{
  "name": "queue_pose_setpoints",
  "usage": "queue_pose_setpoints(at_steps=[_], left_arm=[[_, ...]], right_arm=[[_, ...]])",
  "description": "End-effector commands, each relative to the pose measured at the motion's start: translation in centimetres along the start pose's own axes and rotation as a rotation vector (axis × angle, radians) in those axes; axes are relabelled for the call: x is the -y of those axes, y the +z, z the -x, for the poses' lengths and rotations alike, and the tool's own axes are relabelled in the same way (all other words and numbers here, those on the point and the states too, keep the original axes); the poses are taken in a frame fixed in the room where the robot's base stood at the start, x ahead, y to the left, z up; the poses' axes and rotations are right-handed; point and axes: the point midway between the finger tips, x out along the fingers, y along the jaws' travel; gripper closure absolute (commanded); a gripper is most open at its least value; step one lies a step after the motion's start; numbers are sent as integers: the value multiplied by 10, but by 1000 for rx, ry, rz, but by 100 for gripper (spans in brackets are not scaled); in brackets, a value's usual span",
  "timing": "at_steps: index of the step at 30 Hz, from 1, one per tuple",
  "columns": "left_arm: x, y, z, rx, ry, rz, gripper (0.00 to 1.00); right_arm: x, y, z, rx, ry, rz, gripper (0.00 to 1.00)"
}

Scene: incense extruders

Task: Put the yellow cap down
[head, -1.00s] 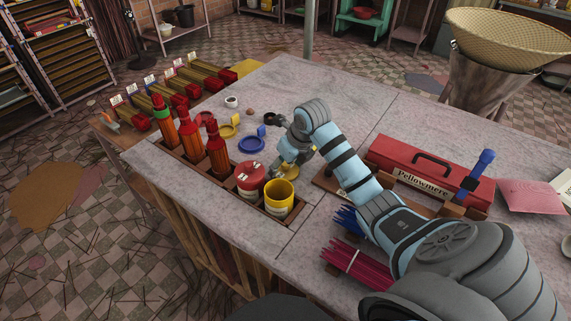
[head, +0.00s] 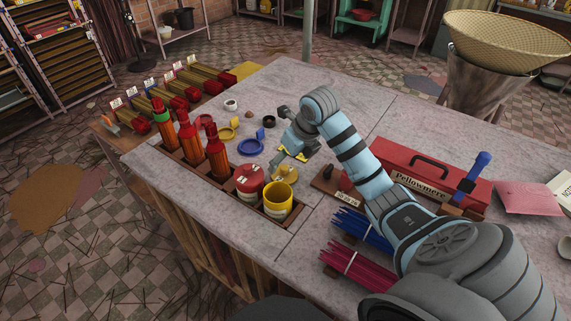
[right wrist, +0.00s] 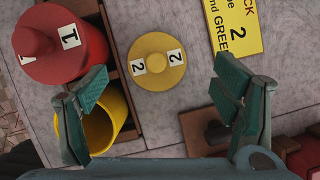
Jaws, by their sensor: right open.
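The yellow cap (right wrist: 157,62), a round disc with a knob and two labels marked 2, lies on the grey tabletop in the right wrist view; in the head view it (head: 285,174) is beside the yellow pot. The yellow pot (head: 279,198) stands open in the wooden rack. My right gripper (head: 284,163) is open and empty, apart from the cap; in the right wrist view its spread fingers (right wrist: 162,95) have the cap beyond and between them. My left gripper is not in view.
A red-capped pot (head: 249,180) and several red-orange extruders (head: 217,158) stand in the rack. A yellow sign (right wrist: 233,25) lies close to the cap. Blue (head: 250,146) and yellow (head: 228,132) ring-like pieces lie behind. A red toolbox (head: 430,172) and incense bundles are to the right.

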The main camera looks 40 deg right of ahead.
Motion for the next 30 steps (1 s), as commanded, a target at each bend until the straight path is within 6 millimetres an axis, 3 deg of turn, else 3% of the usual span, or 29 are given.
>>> queue_pose_setpoints(at_steps=[3,9,30], left_arm=[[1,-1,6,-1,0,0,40],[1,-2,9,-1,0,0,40],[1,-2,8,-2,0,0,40]], right_arm=[[1,2,36,4,-3,3,18],[0,0,70,0,-1,1,18],[0,0,73,-1,0,1,18]])
